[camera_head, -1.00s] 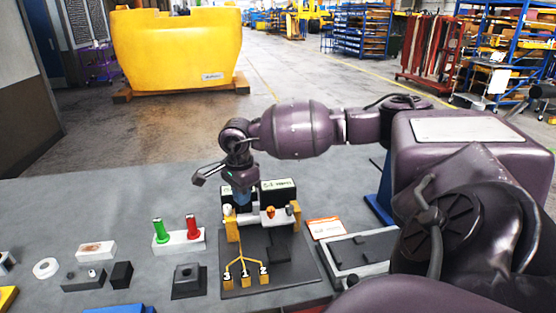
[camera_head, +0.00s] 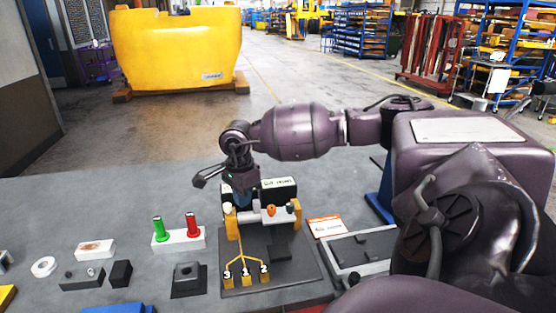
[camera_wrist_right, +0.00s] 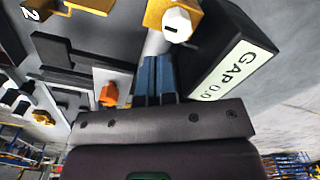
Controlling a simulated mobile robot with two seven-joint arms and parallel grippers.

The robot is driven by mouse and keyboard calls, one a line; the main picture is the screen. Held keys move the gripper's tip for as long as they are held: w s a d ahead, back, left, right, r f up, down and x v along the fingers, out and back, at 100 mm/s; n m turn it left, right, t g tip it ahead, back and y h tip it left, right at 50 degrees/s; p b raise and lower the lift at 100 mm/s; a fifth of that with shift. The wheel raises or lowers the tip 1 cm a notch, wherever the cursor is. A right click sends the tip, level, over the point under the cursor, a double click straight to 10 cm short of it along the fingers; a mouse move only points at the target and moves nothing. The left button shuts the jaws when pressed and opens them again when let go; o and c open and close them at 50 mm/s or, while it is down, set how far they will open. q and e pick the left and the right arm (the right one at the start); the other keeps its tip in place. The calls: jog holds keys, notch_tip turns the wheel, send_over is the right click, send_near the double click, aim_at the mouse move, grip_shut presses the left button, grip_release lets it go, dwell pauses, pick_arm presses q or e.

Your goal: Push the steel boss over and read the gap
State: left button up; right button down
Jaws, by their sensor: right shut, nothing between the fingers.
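The gauge fixture is a dark plate (camera_head: 262,292) with yellow posts. The steel boss (camera_wrist_right: 157,43) is a short grey cylinder beside the yellow post with a white cap (camera_wrist_right: 177,25); whether they touch is unclear. My right gripper (camera_wrist_right: 154,72), with blue fingers, is shut and empty at the boss; contact is unclear. In the head view my right gripper (camera_head: 242,202) is at the fixture's left side, hiding part of the boss. The black readout box (camera_head: 284,195) stands behind. Its label (camera_wrist_right: 238,72) reads "GAP 0.0" in the wrist view, with later digits cut off. My left gripper is not in view.
An orange knob (camera_head: 271,210) is right of my fingers. Numbered yellow tags (camera_head: 246,281) stand in front. A grey tray (camera_head: 350,255) lies to the right.

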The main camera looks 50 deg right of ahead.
jog(key=shift+f+b, duration=0.55)
jog(key=shift+f, duration=0.55)
jog(key=shift+s+d, duration=0.15)
jog(key=shift+d, duration=0.1)
dwell(1.1)
dwell(0.4)
jog(key=shift+r, duration=0.15)
notch_tip(320, 180, up, 7)
jog(key=p, duration=0.3)
dwell(0.6)
dwell(0.4)
